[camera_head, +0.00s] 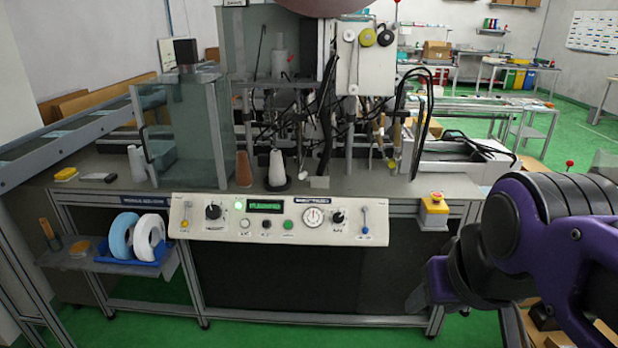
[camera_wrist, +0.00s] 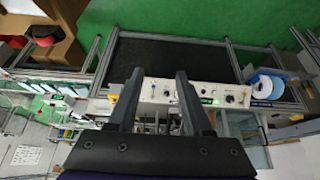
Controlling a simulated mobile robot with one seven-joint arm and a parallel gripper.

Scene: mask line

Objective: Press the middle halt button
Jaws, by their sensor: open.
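The cream control panel (camera_head: 278,236) runs along the front of the machine bench. Its low row has three small buttons: a pale one (camera_head: 245,223), a dark middle one (camera_head: 266,224) and a green one (camera_head: 288,224). I cannot read their labels. A yellow box with a red button (camera_head: 436,197) sits to the right of the panel. My gripper (camera_wrist: 158,78) is open and empty. In the head view it hangs at the lower right, apart from the panel. The wrist view shows the panel (camera_wrist: 222,103) upside down beyond the fingers, which hide part of it.
A glass guard (camera_head: 190,125), cones and cables stand on the bench. A side shelf at the left holds blue and white rolls (camera_head: 149,237). The green floor before the bench is clear.

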